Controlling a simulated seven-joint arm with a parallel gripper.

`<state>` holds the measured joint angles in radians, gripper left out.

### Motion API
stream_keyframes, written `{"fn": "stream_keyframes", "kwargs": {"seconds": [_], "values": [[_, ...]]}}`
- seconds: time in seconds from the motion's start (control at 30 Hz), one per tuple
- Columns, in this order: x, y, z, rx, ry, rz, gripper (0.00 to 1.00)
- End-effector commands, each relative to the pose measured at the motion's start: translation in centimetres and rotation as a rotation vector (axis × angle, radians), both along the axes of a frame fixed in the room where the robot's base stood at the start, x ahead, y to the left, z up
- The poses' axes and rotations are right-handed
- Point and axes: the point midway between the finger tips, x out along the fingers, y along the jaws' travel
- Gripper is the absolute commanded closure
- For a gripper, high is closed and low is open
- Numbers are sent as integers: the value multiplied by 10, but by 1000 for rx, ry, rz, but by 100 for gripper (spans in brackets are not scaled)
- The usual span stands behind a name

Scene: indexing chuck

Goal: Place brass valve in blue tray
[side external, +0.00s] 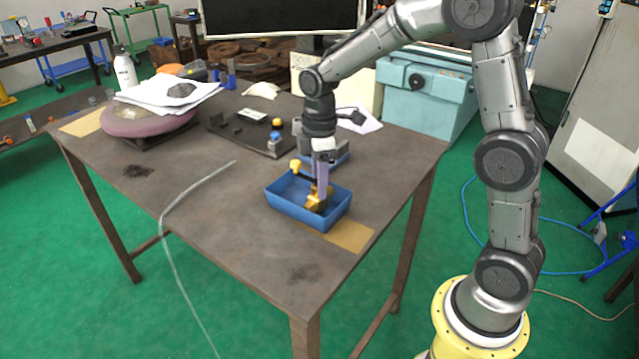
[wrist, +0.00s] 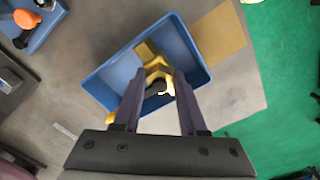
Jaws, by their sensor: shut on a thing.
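The brass valve (side external: 316,201) is yellow-gold with a dark opening, and is in my gripper (side external: 321,180), over the inside of the blue tray (side external: 300,213). In the wrist view the valve (wrist: 151,65) lies between the fingertips of my gripper (wrist: 158,88), within the outline of the tray (wrist: 103,83). The purple fingers are shut on it and hide part of it. A small yellow piece (side external: 295,166) shows near the tray's back left rim; I cannot tell whether it belongs to the valve. Whether the valve touches the tray floor is unclear.
A tan patch (side external: 349,236) lies in front of the tray. A dark board (side external: 240,131) with small parts is behind it, and a round purple turntable (side external: 148,118) with papers stands at the left. A clear hose (side external: 190,190) crosses the table; much of the front is free.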

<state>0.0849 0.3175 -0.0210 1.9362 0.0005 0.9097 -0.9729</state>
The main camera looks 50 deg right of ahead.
Motion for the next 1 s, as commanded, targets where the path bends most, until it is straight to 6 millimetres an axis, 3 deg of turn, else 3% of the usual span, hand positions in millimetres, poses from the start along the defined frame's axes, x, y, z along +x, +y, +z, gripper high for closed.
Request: {"fn": "stream_keyframes", "kwargs": {"seconds": [0.47, 0.5, 0.67, 1.0], "values": [[0, 0, -10, 0, -4, 0, 100], [0, 0, -11, 0, -1, 0, 57], [0, 0, -11, 0, -1, 0, 29], [0, 0, -8, 0, -2, 0, 29]]}}
